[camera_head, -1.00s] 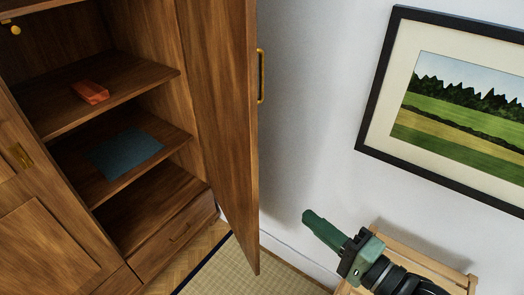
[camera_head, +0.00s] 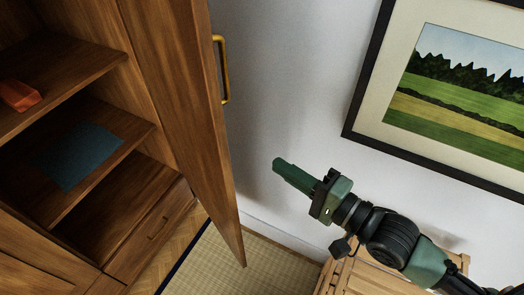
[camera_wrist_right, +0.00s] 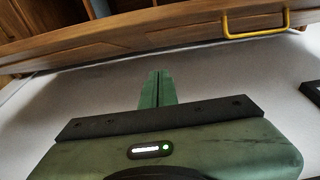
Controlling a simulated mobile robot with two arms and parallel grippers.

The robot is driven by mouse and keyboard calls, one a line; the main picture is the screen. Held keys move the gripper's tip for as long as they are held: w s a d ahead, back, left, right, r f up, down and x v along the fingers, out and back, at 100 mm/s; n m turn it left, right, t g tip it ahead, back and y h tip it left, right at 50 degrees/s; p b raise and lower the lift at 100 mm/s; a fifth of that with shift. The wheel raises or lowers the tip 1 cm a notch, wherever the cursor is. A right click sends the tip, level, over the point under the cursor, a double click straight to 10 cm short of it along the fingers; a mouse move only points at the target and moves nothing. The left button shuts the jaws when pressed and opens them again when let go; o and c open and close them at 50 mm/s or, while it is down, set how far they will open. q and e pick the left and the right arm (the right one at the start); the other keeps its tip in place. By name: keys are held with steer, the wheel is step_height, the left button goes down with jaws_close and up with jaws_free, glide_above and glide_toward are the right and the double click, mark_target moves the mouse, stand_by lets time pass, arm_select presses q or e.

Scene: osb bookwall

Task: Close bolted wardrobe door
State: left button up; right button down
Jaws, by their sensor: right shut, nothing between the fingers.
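The wardrobe (camera_head: 150,182) is brown wood, with its right door (camera_head: 190,120) standing open and jutting out towards me. A brass handle (camera_head: 222,68) is on the door's outer face, which faces the wall; it also shows in the right wrist view (camera_wrist_right: 256,34). My right gripper (camera_head: 279,166), green, is shut and empty. It is to the right of the door, on the handle's side and lower than the handle in the picture, apart from both. In the right wrist view its closed fingers (camera_wrist_right: 157,84) point towards the door. My left gripper is not in view.
Inside the wardrobe are an orange item (camera_head: 18,95) and a blue flat item (camera_head: 78,157) on shelves, above a drawer (camera_head: 155,230). A framed landscape picture (camera_head: 362,103) hangs on the white wall. A slatted wooden piece (camera_head: 350,280) stands beneath my right arm.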

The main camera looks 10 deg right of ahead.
steer(key=w+a+p, duration=0.3)
steer(key=w+a, duration=0.1)
steer(key=a, duration=0.5)
steer(key=shift+w+a+p, duration=0.15)
steer(key=shift+a+p, duration=0.15)
steer(key=shift+a, duration=0.05)
steer(key=shift+a+r, duration=0.1)
steer(key=shift+a, duration=0.05)
